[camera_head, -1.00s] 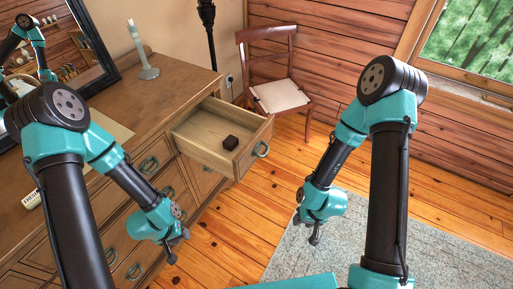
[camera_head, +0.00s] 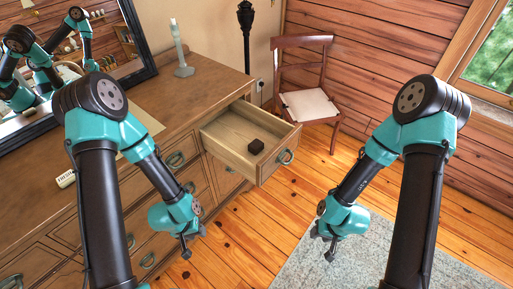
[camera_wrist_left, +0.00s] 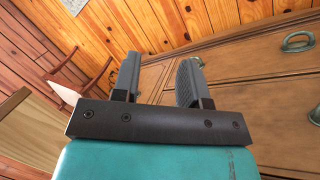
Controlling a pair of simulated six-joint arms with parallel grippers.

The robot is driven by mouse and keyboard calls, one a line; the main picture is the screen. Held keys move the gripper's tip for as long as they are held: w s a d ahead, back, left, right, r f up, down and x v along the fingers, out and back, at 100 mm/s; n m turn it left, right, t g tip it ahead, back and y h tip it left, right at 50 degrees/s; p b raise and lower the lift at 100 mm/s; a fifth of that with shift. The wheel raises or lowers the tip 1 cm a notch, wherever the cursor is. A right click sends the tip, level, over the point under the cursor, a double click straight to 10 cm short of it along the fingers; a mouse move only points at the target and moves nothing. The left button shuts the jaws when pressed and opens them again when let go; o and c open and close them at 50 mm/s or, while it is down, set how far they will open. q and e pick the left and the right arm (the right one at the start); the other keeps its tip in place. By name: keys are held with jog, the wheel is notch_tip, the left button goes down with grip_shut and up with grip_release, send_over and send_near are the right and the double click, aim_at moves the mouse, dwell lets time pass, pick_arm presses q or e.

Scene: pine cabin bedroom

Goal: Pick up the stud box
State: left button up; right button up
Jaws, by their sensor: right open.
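The stud box, a small dark brown box (camera_head: 256,147), sits inside the open drawer (camera_head: 229,158) of the wooden dresser, towards the drawer's front right corner. My left gripper (camera_head: 190,246) hangs in front of the dresser, below and to the left of the drawer, apart from the box. In the left wrist view its two fingers (camera_wrist_left: 158,80) stand apart with nothing between them. My right gripper (camera_head: 328,246) hangs over the floor by the rug, to the right of the drawer, open and empty.
The dresser top (camera_head: 190,98) carries a pale lamp-like stand (camera_head: 181,60), a mirror (camera_head: 75,75) and a small white labelled item (camera_head: 66,179). A wooden chair (camera_head: 305,95) with a pale cushion stands behind the drawer. Floor between the drawer and the rug (camera_head: 345,262) is clear.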

pick_arm(q)
jog(key=shift+o, duration=0.4)
jog(key=o, duration=1)
jog(key=shift+c, duration=0.2)
